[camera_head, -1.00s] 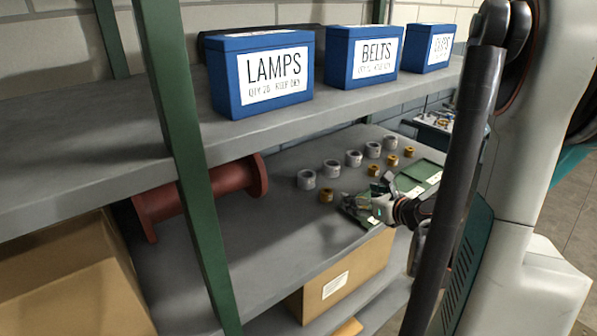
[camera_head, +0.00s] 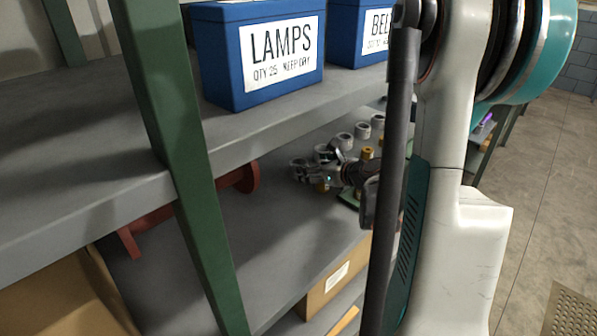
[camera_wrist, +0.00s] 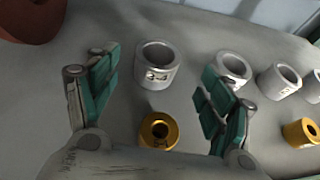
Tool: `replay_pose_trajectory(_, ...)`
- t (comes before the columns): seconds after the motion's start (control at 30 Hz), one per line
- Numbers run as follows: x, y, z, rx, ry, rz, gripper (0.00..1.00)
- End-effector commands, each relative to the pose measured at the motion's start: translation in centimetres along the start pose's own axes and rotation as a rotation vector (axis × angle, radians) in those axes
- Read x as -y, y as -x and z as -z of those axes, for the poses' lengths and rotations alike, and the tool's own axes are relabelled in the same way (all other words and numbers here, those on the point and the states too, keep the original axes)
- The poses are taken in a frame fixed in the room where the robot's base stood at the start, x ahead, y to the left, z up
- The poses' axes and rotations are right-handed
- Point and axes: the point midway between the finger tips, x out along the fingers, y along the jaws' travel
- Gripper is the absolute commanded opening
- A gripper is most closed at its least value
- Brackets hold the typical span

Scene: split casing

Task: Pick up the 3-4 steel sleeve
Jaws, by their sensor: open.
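The steel sleeve marked "3-4" (camera_wrist: 157,66) stands upright on the shelf, its open bore facing up, in the upper middle of the wrist view. My gripper (camera_wrist: 160,80) is open, its teal-padded fingers spread to the left and right of the near side of the sleeve. No finger appears to touch it. A brass sleeve (camera_wrist: 158,131) stands nearer, between the fingers and close to my palm. In the head view my gripper (camera_head: 316,167) is low over the shelf at the near end of the sleeve row, where fingers and sleeves are hard to separate.
More steel sleeves (camera_wrist: 279,80) stand to the right; one (camera_wrist: 234,67) is close to the right finger. Another brass sleeve (camera_wrist: 303,132) is at right. The upper shelf with the LAMPS bin (camera_head: 258,55) and a green post (camera_head: 178,150) bound the space.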

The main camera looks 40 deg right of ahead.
Motion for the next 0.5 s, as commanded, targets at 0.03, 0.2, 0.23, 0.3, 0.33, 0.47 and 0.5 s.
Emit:
replay_pose_trajectory(0.03, 0.0, -0.3, 0.0, 0.0, 0.0, 0.0, 0.74)
replay_pose_trajectory(0.2, -0.1, -1.1, -0.1, 0.001, -0.001, 0.0, 0.74)
replay_pose_trajectory(0.23, -0.1, -1.4, -0.1, 0.001, -0.001, 0.0, 0.74)
replay_pose_trajectory(0.3, -0.2, -2.3, -0.2, 0.001, 0.0, -0.002, 0.74)
replay_pose_trajectory(0.33, -0.2, -2.7, -0.2, 0.001, 0.0, -0.002, 0.74)
replay_pose_trajectory(0.47, -0.3, -4.7, -0.4, 0.0, 0.0, -0.002, 0.74)
replay_pose_trajectory(0.5, -0.3, -5.1, -0.4, 0.0, 0.0, -0.001, 0.74)
